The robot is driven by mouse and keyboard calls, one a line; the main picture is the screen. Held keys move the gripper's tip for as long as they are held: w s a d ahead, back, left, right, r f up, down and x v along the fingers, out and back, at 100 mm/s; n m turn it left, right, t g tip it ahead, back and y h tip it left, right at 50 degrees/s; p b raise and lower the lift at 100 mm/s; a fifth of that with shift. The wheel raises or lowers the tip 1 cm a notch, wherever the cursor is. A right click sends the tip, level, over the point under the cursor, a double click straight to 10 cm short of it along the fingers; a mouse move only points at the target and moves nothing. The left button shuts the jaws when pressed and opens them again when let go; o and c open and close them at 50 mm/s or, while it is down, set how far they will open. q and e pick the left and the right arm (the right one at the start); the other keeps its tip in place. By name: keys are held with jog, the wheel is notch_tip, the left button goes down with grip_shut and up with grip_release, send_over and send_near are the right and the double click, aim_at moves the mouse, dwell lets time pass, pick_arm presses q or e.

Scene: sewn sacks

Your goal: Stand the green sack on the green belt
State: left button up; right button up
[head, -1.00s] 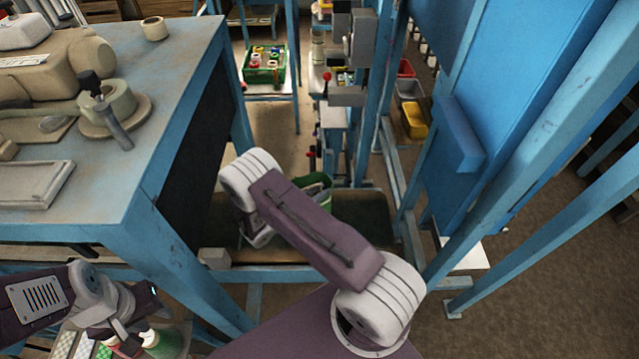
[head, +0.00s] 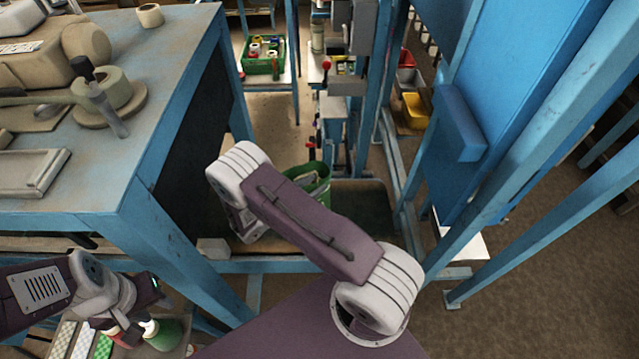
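The green sack (head: 322,182) stands behind my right forearm, with its open rim showing. Its lower part and base are hidden. The dark green belt (head: 370,206) lies low between the blue posts; the forearm covers part of it, and I cannot tell whether the sack touches it. My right arm reaches across the middle, its wrist (head: 242,222) pointing down left of the sack. Its fingers are hidden, so I cannot see whether they grip anything.
A blue-framed table (head: 165,75) with a sewing machine and spool stands at the left. Blue posts and a blue panel (head: 520,100) rise at the right. A green crate (head: 264,66) stands behind.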

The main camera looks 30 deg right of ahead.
pick_arm(q)
jog(key=shift+f+b, duration=0.45)
jog(key=shift+f, duration=0.4)
pick_arm(e)
jog(key=v, duration=0.5)
jog(key=o, duration=1.3)
pick_arm(q)
jog(key=shift+s, duration=0.1)
jog(key=shift+a, duration=0.1)
